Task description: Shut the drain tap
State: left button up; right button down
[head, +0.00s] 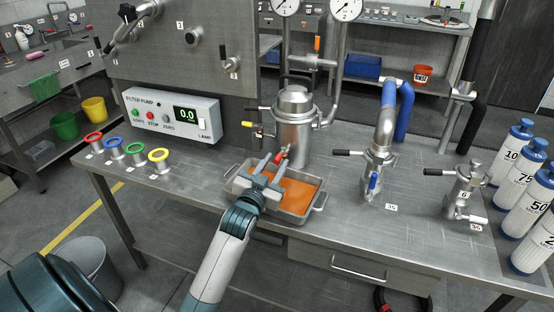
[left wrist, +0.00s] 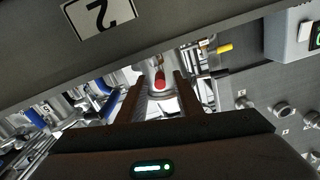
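A small red-handled tap (head: 281,160) sits low on the front of the steel vessel (head: 294,115), above a tray (head: 315,203) holding orange liquid. I take it as the drain tap. My left gripper (head: 271,163) reaches over the tray from the front, its fingers pointing at the tap. In the left wrist view, the red handle end (left wrist: 160,78) shows in the gap between the two parted fingers (left wrist: 160,88). The fingers look open, and I cannot tell whether either touches the handle. My right gripper is not in view.
A yellow-handled valve (head: 258,129) is on the vessel's left side. The filter pump box (head: 170,115) and several coloured-ring cups (head: 158,161) stand to the left. The bench front between has free room.

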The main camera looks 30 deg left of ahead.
pick_arm(q)
jog(key=shift+x, duration=0.95)
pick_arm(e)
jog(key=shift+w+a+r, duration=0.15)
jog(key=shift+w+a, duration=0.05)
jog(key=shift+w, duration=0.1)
pick_arm(q)
grip_shut()
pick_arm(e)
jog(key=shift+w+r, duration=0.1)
